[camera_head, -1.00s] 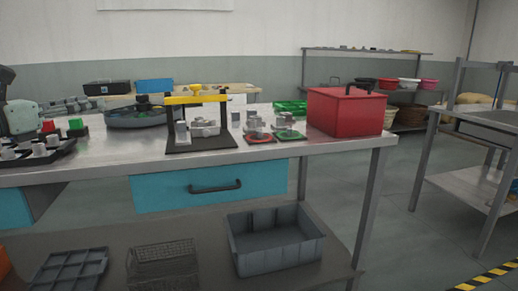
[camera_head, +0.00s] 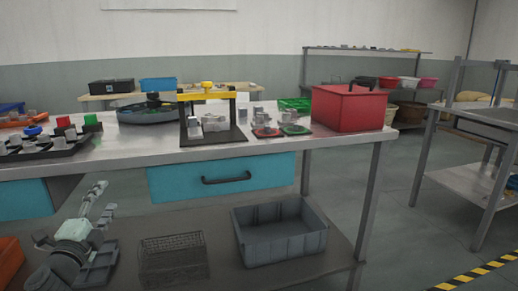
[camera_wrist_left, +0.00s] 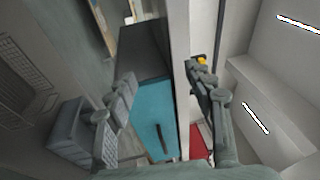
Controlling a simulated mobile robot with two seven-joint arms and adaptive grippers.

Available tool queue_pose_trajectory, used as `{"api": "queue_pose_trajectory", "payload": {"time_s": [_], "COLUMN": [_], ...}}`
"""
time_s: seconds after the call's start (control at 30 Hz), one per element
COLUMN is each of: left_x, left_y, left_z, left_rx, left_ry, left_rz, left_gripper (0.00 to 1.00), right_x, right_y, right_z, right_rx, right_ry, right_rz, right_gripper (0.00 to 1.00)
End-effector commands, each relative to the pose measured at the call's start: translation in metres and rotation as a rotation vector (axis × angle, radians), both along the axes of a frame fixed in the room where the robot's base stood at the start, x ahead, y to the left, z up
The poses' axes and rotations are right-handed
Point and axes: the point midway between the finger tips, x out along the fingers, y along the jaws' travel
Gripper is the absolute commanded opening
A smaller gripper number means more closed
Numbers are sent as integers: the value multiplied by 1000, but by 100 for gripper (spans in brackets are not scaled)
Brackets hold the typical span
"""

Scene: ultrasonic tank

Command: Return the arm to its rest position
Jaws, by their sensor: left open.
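My left gripper (camera_head: 104,199) hangs at the lower left of the head view, in front of the bench and below the level of its top. In the left wrist view its two fingers (camera_wrist_left: 160,80) stand apart with nothing between them. The teal drawer (camera_head: 222,177) is shut under the bench top, and it also shows beyond the fingers in the left wrist view (camera_wrist_left: 152,108). My right gripper is not in view.
The steel bench top (camera_head: 150,153) carries a black rack (camera_head: 40,149), a yellow-barred stand (camera_head: 207,97), red and green round pieces (camera_head: 266,132) and a red box (camera_head: 349,108). A grey bin (camera_head: 278,242) and a wire basket (camera_head: 173,262) sit on the lower shelf.

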Motion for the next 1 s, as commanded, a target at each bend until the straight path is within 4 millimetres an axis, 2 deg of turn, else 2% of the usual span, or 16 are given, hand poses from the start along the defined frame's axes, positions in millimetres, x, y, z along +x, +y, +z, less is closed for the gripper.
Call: {"api": "queue_pose_trajectory", "payload": {"time_s": [0.03, 0.1, 0.17, 0.2, 0.3, 0.37, 0.4, 0.5, 0.6, 0.73, 0.83, 1.0], "left_x": [-13, -32, -51, -66, -107, -135, -155, -209, -261, -314, -338, -351], "left_y": [2, 6, 6, 4, -4, -13, -20, -42, -66, -94, -108, -115], "left_z": [-42, -92, -133, -160, -225, -260, -282, -332, -369, -397, -407, -411], "left_rx": [-129, -285, -408, -483, -657, -753, -813, -952, -1065, -1168, -1211, -1232], "left_ry": [73, 167, 248, 303, 441, 525, 582, 724, 856, 988, 1049, 1082], "left_rz": [50, 124, 188, 231, 340, 407, 452, 564, 668, 772, 820, 845], "left_gripper": [53, 53, 53, 53, 53, 53, 53, 53, 53, 53, 53, 53], "right_x": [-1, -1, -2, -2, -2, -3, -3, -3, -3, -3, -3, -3], "right_y": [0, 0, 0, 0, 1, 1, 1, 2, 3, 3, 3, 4], "right_z": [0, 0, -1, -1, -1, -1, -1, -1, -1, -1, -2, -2], "right_rx": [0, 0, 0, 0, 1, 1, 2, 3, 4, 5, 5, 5], "right_ry": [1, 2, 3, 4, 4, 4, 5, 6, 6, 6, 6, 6], "right_rz": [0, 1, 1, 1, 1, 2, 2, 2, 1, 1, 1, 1], "right_gripper": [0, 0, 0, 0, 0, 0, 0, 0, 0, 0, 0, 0]}}
